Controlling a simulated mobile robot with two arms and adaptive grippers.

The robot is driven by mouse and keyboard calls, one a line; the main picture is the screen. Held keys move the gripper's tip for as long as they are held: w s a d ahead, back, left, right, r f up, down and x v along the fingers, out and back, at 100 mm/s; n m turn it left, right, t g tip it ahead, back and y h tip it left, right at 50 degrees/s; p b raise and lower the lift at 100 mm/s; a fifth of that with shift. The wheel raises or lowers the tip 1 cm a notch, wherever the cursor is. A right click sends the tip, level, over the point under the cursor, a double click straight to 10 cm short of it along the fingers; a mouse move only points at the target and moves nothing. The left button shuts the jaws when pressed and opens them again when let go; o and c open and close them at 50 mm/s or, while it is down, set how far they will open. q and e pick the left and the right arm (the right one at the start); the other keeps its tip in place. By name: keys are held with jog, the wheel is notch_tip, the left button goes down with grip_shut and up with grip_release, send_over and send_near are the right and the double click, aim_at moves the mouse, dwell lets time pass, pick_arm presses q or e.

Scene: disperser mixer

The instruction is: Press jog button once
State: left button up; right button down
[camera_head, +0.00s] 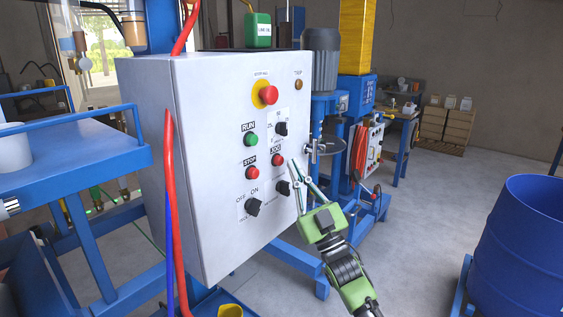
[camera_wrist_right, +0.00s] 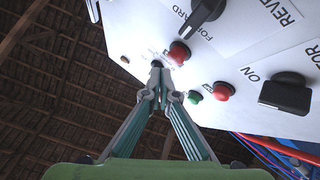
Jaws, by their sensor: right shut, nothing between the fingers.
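The red jog button (camera_head: 278,160) sits under its JOG label on the front of the white control box (camera_head: 200,110). In the right wrist view the jog button (camera_wrist_right: 179,53) shows just right of the fingertips. My right gripper (camera_head: 294,170) is in front of the panel, a little right of the jog button, shut and empty. Its fingers meet at the tips in the wrist view (camera_wrist_right: 156,68). The tips look apart from the button; their exact gap to the panel is hard to tell. My left gripper is not in view.
Near the jog button are the green RUN button (camera_head: 251,140), red STOP button (camera_head: 252,173), a black selector (camera_head: 283,187) and the OFF/ON knob (camera_head: 253,207). The emergency stop (camera_head: 268,95) is above. A red hose (camera_head: 172,200) hangs left; a blue drum (camera_head: 525,240) stands right.

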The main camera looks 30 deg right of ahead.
jog(key=s, duration=0.1)
jog(key=s+d, duration=0.1)
jog(key=s+p, duration=0.1)
jog(key=s, duration=0.1)
jog(key=shift+s+d, duration=0.1)
jog(key=shift+d, duration=0.25)
dwell(0.5)
